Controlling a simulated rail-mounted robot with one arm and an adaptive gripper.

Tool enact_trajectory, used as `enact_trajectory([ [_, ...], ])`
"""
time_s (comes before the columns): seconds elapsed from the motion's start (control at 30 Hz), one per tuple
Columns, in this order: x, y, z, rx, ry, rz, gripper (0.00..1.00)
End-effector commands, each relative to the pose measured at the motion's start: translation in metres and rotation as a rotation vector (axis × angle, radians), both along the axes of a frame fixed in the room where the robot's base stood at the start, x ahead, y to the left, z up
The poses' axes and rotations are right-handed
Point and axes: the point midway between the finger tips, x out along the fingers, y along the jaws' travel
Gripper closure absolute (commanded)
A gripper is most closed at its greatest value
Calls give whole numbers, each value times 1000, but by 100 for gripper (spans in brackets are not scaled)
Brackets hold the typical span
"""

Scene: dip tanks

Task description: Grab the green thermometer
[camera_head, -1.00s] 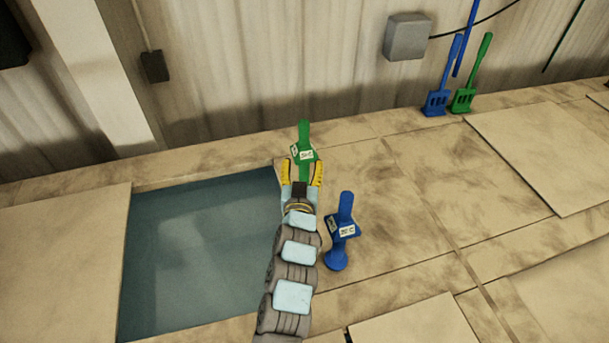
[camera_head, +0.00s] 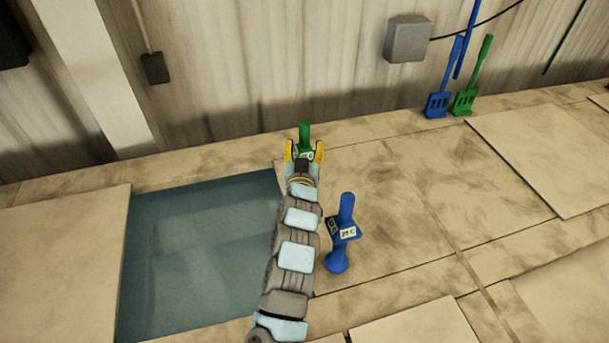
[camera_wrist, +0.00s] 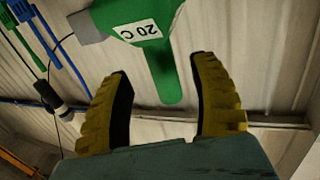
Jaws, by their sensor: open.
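The green thermometer (camera_head: 304,132) stands beyond the tank's far right corner, with its upper stem showing above my fingers. In the wrist view the green thermometer (camera_wrist: 161,60) has a white "20 C" label, and its stem end reaches into the gap between the fingers. My gripper (camera_head: 304,150) has its yellow fingers open, one on each side of the thermometer in the head view. In the wrist view my gripper (camera_wrist: 160,75) shows clear gaps on both sides of the stem. The thermometer's lower part is hidden behind my gripper in the head view.
A blue thermometer (camera_head: 338,255) stands close to the right of my arm. An open tank of dark liquid (camera_head: 200,255) lies to the left. A blue slotted paddle (camera_head: 437,103) and a green one (camera_head: 464,101) lean at the back wall. A grey box (camera_head: 407,38) hangs there.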

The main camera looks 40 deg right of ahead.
Motion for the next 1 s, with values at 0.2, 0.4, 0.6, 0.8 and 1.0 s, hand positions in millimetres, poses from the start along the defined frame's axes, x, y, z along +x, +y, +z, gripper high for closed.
enact_trajectory([
  [0.2,12,-11,1,0,0,-1,38],
  [0.4,23,-21,-1,-3,-3,0,38],
  [0.6,28,-26,0,-1,0,0,38],
  [0.8,29,-26,1,0,0,0,38],
  [1.0,29,-26,1,0,0,0,76],
])
